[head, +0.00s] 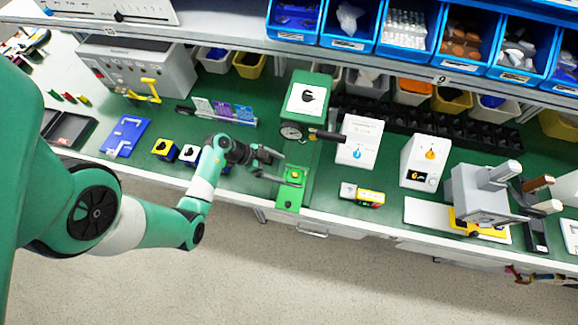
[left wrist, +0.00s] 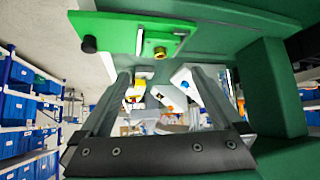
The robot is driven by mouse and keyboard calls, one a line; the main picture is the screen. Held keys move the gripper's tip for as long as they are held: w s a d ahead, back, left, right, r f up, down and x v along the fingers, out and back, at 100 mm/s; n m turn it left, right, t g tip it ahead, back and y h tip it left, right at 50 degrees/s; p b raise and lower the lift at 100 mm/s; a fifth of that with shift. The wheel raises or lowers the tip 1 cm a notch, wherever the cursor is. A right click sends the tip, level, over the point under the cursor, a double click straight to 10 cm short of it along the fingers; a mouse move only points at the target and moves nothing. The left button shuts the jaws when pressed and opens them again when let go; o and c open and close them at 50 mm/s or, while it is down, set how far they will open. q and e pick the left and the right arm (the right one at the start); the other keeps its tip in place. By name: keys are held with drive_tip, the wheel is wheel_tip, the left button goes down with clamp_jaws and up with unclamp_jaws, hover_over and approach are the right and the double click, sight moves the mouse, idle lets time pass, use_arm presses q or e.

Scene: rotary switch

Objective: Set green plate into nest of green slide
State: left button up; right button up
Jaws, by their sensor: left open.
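A bright green slide (head: 289,198) lies at the front of the dark green machine (head: 316,160), near the bench's front edge. A smaller green piece with a yellow knob (head: 294,173) sits on its far part; I take it for the green plate, but cannot tell how it is seated. My left gripper (head: 280,166) is open and empty, just left of the slide's far part. In the left wrist view the bright green slide (left wrist: 112,32) is beyond the fingertips (left wrist: 160,78), with a black knob and a brass knob. My right gripper is not in view.
A round dial (head: 291,131) and a black handle are on the machine behind. Yellow-and-black and white blocks (head: 190,153) stand left, under my arm. A small yellow-and-red box (head: 370,198) and a white box (head: 424,160) stand right. Blue bins (head: 408,30) line the shelf above.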

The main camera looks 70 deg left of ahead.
use_arm(q)
drive_tip(key=p+v, duration=0.1)
drive_tip(key=v, duration=0.4)
idle(0.4)
